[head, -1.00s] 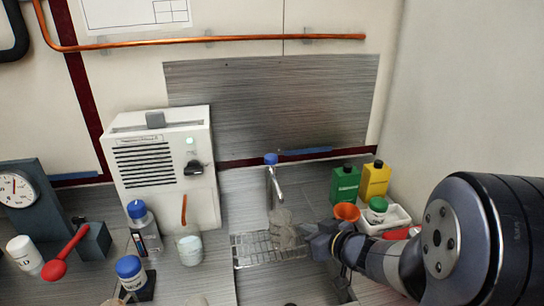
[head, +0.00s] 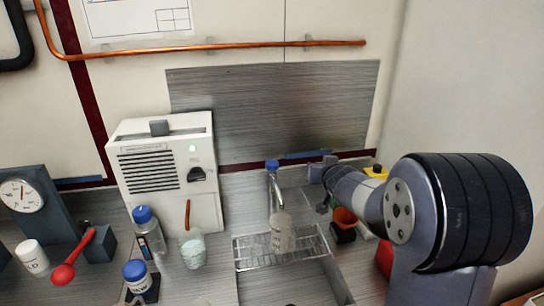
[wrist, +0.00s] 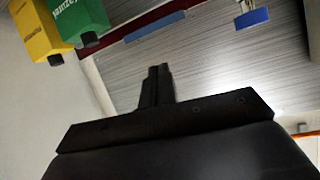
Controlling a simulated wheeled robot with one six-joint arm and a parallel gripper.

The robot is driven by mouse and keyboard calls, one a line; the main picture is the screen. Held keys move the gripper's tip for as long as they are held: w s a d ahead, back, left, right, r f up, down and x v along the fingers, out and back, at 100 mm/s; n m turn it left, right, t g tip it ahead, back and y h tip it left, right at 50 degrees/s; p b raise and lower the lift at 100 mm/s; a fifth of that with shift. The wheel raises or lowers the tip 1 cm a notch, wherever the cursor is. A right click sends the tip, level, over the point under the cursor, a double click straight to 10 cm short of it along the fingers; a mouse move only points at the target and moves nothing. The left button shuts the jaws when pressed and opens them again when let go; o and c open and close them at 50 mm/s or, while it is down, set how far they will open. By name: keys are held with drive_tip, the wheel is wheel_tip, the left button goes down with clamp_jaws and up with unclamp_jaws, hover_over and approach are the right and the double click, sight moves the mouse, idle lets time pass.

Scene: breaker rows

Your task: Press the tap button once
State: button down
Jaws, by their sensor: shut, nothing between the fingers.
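The tap (head: 276,190) is a slim chrome spout behind the sink with a blue button (head: 272,164) on its top. My gripper (head: 318,170) is to the right of the button at about the same height in the head view, with a gap between them. In the wrist view, which looks upside down, the shut fingers (wrist: 158,75) are in the middle with nothing between them. A blue block with chrome beside it, apparently the tap button (wrist: 252,18), shows at the upper right, apart from the fingers. A translucent greyish shape (head: 283,232) stands under the spout.
Green (wrist: 80,20) and yellow (wrist: 38,30) bottles are close by on the side away from the tap. A white appliance (head: 163,168) stands left of the tap, and a steel panel (head: 275,105) is on the wall behind.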

drive_tip(key=w+a+r+m+h+p, duration=0.1)
drive_tip(key=w+r+m, duration=0.2)
drive_tip(key=r, duration=0.1)
wheel_tip(320, 180, up, 7)
drive_tip(key=m+g+y+p, duration=0.3)
drive_tip(key=g+p, duration=0.1)
drive_tip(key=g, duration=0.1)
hover_over(273, 164)
drive_tip(key=shift+s+f, duration=0.1)
drive_tip(key=shift+f, duration=0.15)
wheel_tip(273, 164, down, 9)
drive_tip(key=b, duration=0.7)
drive_tip(key=shift+r, duration=0.1)
idle(0.9)
drive_tip(key=shift+f, duration=0.4)
